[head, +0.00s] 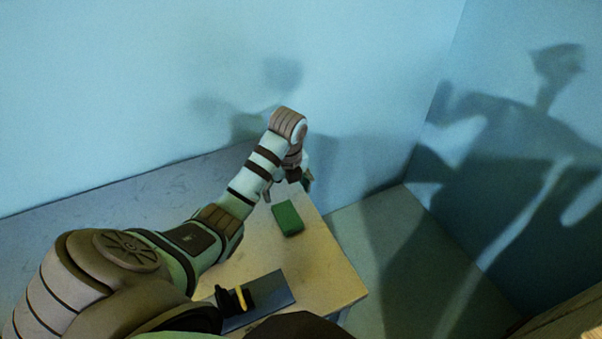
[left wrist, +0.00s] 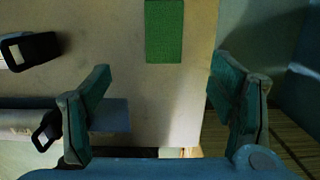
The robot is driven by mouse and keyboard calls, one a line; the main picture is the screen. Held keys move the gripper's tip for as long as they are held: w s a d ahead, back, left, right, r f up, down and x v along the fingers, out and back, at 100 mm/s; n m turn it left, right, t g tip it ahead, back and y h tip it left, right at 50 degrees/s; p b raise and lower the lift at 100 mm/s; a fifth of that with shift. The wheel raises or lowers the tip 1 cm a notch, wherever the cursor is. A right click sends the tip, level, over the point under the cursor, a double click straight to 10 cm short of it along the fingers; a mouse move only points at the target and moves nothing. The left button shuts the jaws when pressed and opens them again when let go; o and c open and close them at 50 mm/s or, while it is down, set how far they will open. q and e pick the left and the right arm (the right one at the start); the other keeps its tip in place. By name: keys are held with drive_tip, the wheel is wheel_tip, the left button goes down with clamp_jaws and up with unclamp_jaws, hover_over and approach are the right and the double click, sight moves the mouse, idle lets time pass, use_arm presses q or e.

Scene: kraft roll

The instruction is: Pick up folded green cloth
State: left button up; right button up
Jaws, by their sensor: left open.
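The folded green cloth (head: 288,218) is a small flat rectangle on the pale table, near its right edge. It also shows in the left wrist view (left wrist: 164,32) at the top middle, its upper part cut off by the frame. My left gripper (head: 288,186) is just beyond the cloth in the head view, partly hidden by its own arm. In the left wrist view my left gripper (left wrist: 165,88) is open and empty, its fingers wide apart. The cloth lies ahead of the gap, apart from both fingers. My right gripper is in neither view.
A blue-grey flat panel (head: 272,296) lies near the front of the table (head: 330,277), with a black and yellow object (head: 239,298) at its left. A black object with a pale opening (left wrist: 30,51) shows in the left wrist view. Walls stand behind and right.

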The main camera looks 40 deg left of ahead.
use_arm(q)
wheel_tip(320, 180, down, 3)
drive_tip(key=w+b, duration=0.1)
drive_tip(key=b, duration=0.1)
hover_over(287, 214)
drive_tip(key=s+d, duration=0.1)
drive_tip(key=s, duration=0.1)
drive_tip(key=f, duration=0.6)
drive_tip(key=shift+w+b, duration=0.25)
drive_tip(key=shift+b, duration=0.15)
drive_tip(key=f, duration=0.1)
drive_tip(key=w+f+b, duration=0.1)
drive_tip(key=f, duration=0.1)
drive_tip(key=a+f, duration=0.1)
drive_tip(key=f, duration=0.1)
drive_tip(key=shift+w+f, duration=0.2)
drive_tip(key=shift+w, duration=0.15)
drive_tip(key=shift+s+r, duration=0.15)
drive_tip(key=c, duration=1.2)
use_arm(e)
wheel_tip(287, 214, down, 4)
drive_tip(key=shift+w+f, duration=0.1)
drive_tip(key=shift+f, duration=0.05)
